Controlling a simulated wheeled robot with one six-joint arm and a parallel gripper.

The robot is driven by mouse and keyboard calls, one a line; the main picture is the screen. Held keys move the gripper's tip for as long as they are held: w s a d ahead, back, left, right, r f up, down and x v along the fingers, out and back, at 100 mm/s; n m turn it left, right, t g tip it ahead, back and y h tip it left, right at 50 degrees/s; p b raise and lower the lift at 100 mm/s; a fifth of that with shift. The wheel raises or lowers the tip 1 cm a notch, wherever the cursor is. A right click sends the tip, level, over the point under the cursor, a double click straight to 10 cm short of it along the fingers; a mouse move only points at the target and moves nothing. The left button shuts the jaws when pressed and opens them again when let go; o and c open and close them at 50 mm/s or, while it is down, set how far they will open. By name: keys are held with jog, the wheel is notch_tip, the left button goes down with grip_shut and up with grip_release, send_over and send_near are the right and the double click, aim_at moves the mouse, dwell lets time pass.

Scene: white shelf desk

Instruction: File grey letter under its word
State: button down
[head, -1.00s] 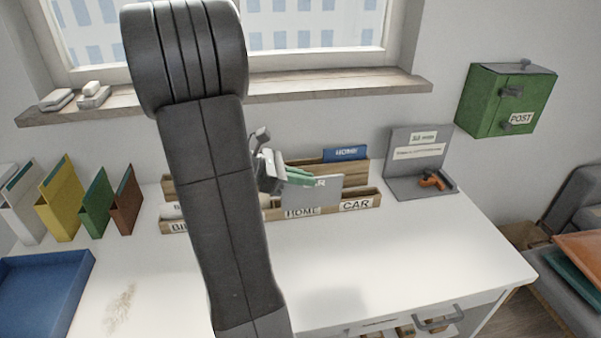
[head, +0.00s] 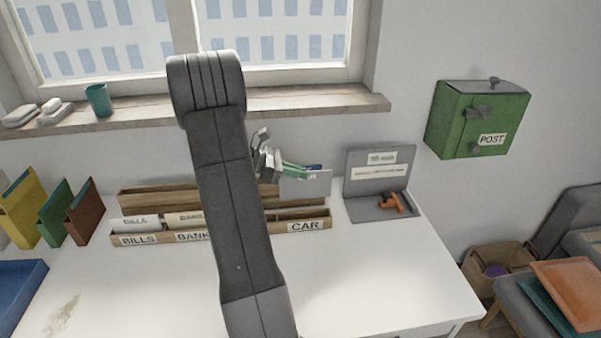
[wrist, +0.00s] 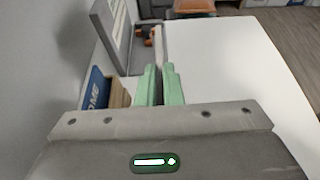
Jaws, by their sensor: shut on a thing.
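My gripper (head: 297,171) is shut on the grey letter (head: 318,185), which is partly hidden by the green fingers. The end of a word, "R", shows on it. In the wrist view the green fingers (wrist: 160,85) are close together, and the letter shows only as a thin edge. The letter is above the right end of the wooden letter rack (head: 322,213), over or behind the compartment labelled CAR (head: 305,226); I cannot tell its exact depth. The rack also has labels BILLS (head: 138,240) and BANK (head: 190,237). My arm hides the part between BANK and CAR.
A blue HOME letter (wrist: 96,90) stands in the rack's back row beside my fingers. A grey stand (head: 378,178) with an orange item (head: 396,203) is right of the rack. A green POST box (head: 477,120) hangs on the wall. The desk front (head: 380,270) is clear.

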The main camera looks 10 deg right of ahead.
jog(key=shift+a, duration=0.1)
jog(key=shift+f, duration=0.1)
dwell(0.3)
notch_tip(320, 180, down, 11)
jog(key=b, duration=0.6)
dwell(0.9)
jog(key=c, duration=1.5)
grip_release()
jog(key=v, duration=1.4)
jog(key=shift+f, duration=0.1)
